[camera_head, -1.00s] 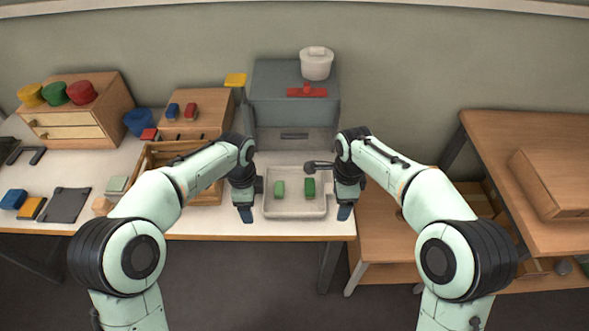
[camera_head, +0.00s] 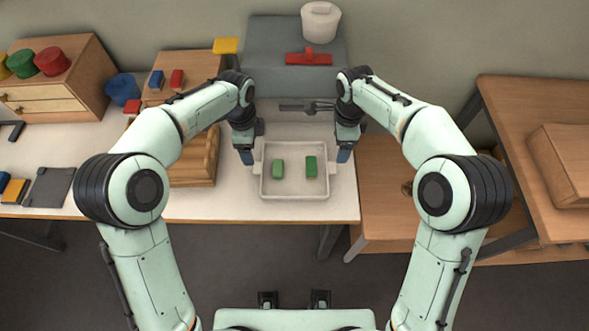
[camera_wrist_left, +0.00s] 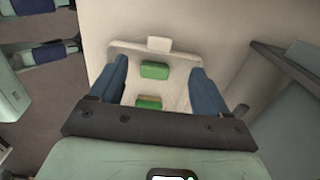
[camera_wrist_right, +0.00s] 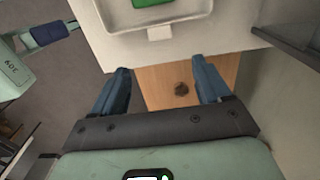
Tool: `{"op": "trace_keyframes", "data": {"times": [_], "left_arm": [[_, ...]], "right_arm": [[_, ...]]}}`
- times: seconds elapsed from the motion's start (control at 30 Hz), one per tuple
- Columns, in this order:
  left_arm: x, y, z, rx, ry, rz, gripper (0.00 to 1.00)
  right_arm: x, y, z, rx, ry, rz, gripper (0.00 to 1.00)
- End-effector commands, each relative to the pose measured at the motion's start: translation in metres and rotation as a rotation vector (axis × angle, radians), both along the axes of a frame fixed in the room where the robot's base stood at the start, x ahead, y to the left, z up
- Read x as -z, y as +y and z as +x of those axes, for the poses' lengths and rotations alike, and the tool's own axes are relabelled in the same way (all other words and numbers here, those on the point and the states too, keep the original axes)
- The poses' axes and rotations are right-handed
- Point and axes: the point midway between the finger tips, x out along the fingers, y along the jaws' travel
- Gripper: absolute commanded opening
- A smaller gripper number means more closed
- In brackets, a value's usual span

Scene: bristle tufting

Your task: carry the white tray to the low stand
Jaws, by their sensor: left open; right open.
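The white tray (camera_head: 295,196) lies on the pale table, with a handle tab at its left and right ends and two green blocks (camera_head: 277,169) (camera_head: 311,167) inside. My left gripper (camera_head: 246,157) is open by the left end. In the left wrist view the tray (camera_wrist_left: 182,72) shows between and beyond its fingers (camera_wrist_left: 160,75); the near handle is hidden. My right gripper (camera_head: 344,155) is open by the right end. In the right wrist view the right handle (camera_wrist_right: 160,33) is ahead of its empty fingers (camera_wrist_right: 162,80). The low wooden stand (camera_head: 378,215) is right of the table.
A grey box (camera_head: 270,60) stands behind the tray, carrying a white pot (camera_head: 320,22) and a red piece (camera_head: 308,58). A wooden crate (camera_head: 195,172) is to the left. A small dark item (camera_wrist_right: 181,89) lies on the stand. A higher wooden table (camera_head: 530,110) is farther right.

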Motion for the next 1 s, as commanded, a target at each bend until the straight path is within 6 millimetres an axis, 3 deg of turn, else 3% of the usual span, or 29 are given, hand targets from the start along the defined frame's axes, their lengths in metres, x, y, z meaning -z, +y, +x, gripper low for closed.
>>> {"op": "trace_keyframes", "data": {"times": [0.53,0.73,1.0], "left_arm": [[0.1,0.0,-0.001,-0.001,0.003,0.001,0.77],[0.118,0.0,-0.001,-0.001,0.002,0.001,0.77],[0.122,0.0,0.0,0.0,0.001,0.0,0.77]], "right_arm": [[0.1,0.0,-0.001,0.0,0.004,0.0,0.77],[0.118,0.0,0.0,0.001,0.001,0.0,0.77],[0.121,0.0,0.0,0.001,0.0,0.001,0.77]]}}
